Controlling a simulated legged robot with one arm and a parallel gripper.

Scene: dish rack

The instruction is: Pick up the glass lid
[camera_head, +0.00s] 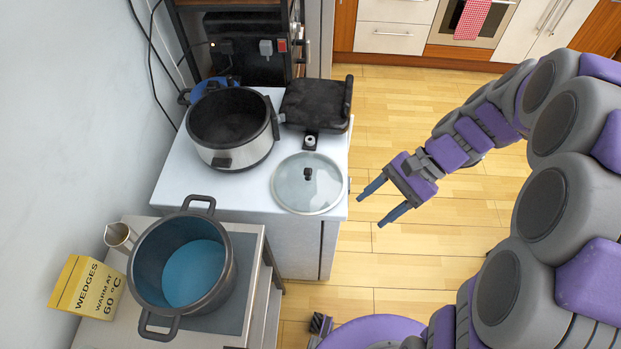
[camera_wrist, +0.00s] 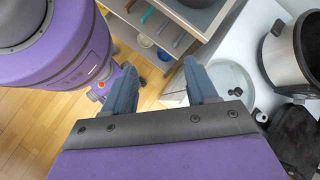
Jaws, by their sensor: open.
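My gripper (camera_head: 372,207) is open and empty, to the right of the lid and past the counter's right edge. In the wrist view its two blue-grey fingers (camera_wrist: 155,90) are spread wide. The fingers are apart from the lid.
A slow cooker (camera_head: 229,158) stands behind and left of the lid. A black grill (camera_head: 316,104) sits behind it. A large pot (camera_head: 145,262) is on the hob at the lower left, beside a yellow wedges box (camera_head: 88,287). The wooden floor (camera_head: 395,120) right of the counter is open.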

